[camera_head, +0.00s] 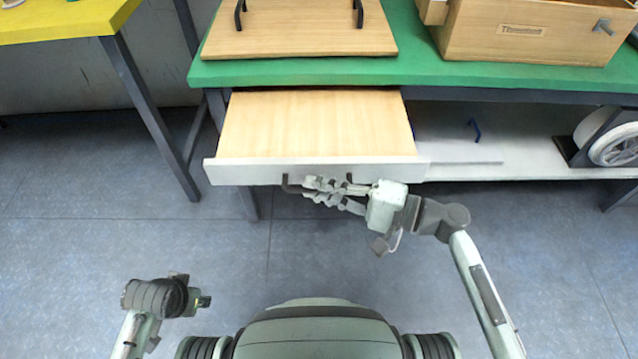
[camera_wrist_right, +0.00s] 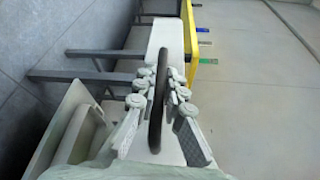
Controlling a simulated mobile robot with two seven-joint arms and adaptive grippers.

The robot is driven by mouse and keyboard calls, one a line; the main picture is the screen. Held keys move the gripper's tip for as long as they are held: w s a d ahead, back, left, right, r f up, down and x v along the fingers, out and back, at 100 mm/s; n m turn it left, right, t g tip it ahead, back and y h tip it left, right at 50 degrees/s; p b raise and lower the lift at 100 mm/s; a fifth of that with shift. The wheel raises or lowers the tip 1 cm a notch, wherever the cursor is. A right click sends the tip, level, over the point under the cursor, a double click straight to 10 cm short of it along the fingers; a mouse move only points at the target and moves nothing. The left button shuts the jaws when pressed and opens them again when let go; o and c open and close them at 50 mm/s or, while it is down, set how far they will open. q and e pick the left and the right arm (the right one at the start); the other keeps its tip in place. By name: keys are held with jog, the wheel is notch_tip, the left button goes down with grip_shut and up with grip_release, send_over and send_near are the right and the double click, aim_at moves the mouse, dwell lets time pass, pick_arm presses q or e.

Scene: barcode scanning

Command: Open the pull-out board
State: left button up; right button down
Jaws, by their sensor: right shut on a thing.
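The pull-out board (camera_head: 315,125) is a wooden panel with a white front edge. It stands out from under the green table top toward me in the head view. A dark bar handle (camera_head: 290,187) is on its white front, and the handle also shows in the right wrist view (camera_wrist_right: 158,95). My right gripper (camera_head: 312,189) is shut on this handle, with its fingers on both sides of the bar. The white front (camera_wrist_right: 166,38) runs behind the handle in the wrist view. At the lower left, my left arm's end (camera_head: 165,298) shows, but its fingers are hard to make out.
The green table (camera_head: 300,72) carries a wooden board with dark handles (camera_head: 300,28) and a wooden box (camera_head: 530,30). A wheel (camera_head: 612,140) and a blue-handled panel (camera_head: 455,145) are on the shelf below. A yellow table (camera_head: 60,22) stands left. The floor before me is clear.

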jog(key=c, duration=1.6)
grip_release()
jog(key=shift+d, duration=0.15)
jog(key=v, duration=1.1)
jog(key=shift+s+d, duration=0.2)
jog(key=shift+d, duration=0.15)
